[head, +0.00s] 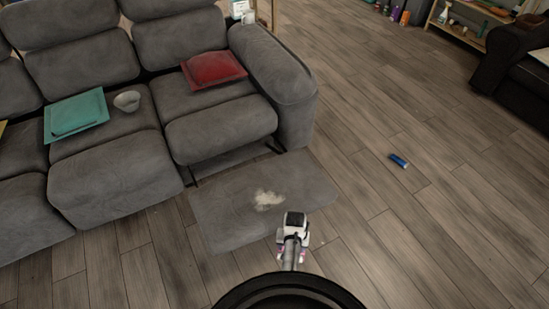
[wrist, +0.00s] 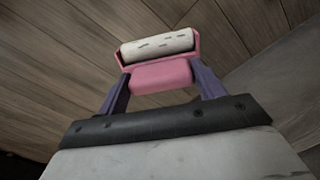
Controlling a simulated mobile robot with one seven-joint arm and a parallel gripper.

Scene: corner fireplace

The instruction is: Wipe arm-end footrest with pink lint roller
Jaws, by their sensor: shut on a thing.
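The arm-end footrest (head: 235,217) is a flat grey panel extended from the right seat of the grey sofa. A pale, fuzzy patch (head: 268,199) lies on it right of its middle. My gripper (wrist: 152,88) is shut on the pink lint roller (wrist: 160,75), which has a white roll on its far side. In the head view my gripper is at the footrest's front right edge, and my wrist mostly hides the roller. In the wrist view wooden floor lies behind the roller and a grey surface shows at the right. I cannot tell whether the roller touches anything.
The grey sofa (head: 105,170) fills the left, with a red cushion (head: 213,69), a teal cushion (head: 76,115) and a bowl (head: 127,100) on it. A blue cylinder (head: 398,160) lies on the floor at right. A dark armchair (head: 515,60) stands at far right.

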